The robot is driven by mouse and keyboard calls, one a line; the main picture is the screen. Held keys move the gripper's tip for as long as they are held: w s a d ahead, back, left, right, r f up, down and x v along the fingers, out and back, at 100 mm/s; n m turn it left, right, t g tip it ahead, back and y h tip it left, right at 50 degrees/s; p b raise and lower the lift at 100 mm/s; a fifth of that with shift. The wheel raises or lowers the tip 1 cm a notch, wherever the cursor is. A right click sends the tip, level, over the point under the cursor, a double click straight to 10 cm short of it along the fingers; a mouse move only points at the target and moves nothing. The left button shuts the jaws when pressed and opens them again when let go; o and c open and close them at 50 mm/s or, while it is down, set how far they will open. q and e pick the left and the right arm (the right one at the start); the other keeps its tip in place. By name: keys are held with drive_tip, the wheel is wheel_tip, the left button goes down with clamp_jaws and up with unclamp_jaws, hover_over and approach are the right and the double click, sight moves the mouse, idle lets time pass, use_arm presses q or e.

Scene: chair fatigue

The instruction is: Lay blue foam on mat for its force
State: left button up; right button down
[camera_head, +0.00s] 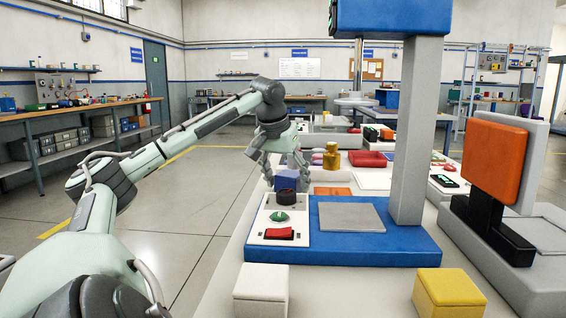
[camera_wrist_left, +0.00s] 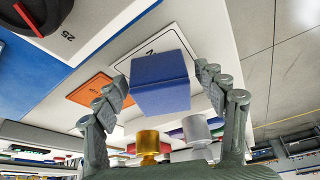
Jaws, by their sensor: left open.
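The blue foam block (camera_head: 287,180) stands beyond the white control panel, below my left gripper (camera_head: 283,162). In the left wrist view the blue foam (camera_wrist_left: 160,83) lies between the spread fingers, with gaps on both sides. It is over or on a white, black-outlined card (camera_wrist_left: 150,48); contact is unclear. My left gripper is open. An orange marked mat (camera_head: 332,191) lies right of the foam, and it also shows in the left wrist view (camera_wrist_left: 93,93). A grey square plate (camera_head: 350,217) lies on the blue press base (camera_head: 375,252). My right gripper is not in view.
A grey column (camera_head: 417,130) rises from the base. The control panel (camera_head: 262,231) carries a black knob (camera_head: 286,197), green button and red switch. A gold weight (camera_head: 330,157) stands behind the foam. A white block (camera_head: 261,291) and yellow block (camera_head: 447,293) stand in front.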

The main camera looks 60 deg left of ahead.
use_arm(q)
drive_tip(key=shift+r, duration=0.45)
drive_tip(key=p+v, duration=0.4)
drive_tip(key=v, duration=0.7)
drive_tip(key=shift+s, duration=0.2)
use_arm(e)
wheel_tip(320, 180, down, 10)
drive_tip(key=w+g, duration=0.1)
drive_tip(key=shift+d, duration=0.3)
use_arm(q)
drive_tip(key=shift+s+r, duration=0.1)
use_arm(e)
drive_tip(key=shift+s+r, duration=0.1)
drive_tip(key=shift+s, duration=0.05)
